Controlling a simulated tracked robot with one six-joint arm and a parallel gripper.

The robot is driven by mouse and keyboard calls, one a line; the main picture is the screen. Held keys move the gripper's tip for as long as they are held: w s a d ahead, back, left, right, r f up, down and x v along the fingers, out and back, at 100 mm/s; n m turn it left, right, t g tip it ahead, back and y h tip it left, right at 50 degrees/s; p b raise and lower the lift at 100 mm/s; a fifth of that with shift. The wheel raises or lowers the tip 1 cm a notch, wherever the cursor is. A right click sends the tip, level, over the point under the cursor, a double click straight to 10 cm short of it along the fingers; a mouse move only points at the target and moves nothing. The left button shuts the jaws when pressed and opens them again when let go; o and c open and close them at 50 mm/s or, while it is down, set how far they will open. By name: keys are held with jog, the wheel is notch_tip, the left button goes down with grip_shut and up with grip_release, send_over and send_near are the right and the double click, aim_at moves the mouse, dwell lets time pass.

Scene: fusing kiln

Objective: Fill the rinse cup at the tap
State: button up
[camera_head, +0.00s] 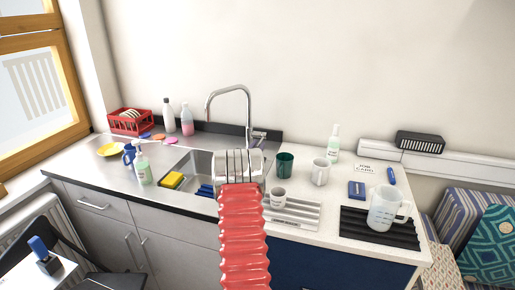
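The chrome tap (247,103) arches over the steel sink (200,160) from its back right; I see no water running. My arm, in a red ribbed sleeve, rises in front of the sink's right part. Its silver end (238,165) is left of the small cup and seems apart from it.
A green tumbler (285,165) and white mug (320,172) stand behind the small cup. A clear jug (384,210) stands on a black ridged mat (352,228) at right. A yellow sponge (172,180), soap bottle (143,168) and blue mug (129,154) are at left.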

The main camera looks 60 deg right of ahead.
grip_shut()
jog(key=shift+d+r, duration=0.15)
jog(key=shift+r, duration=1.25)
jog(key=shift+o, duration=1.5)
grip_release()
jog(key=shift+o, duration=0.2)
jog(key=shift+f, duration=0.1)
jog(key=s+a, duration=0.2)
jog(key=a, duration=1.1)
jog(key=shift+a, duration=0.35)
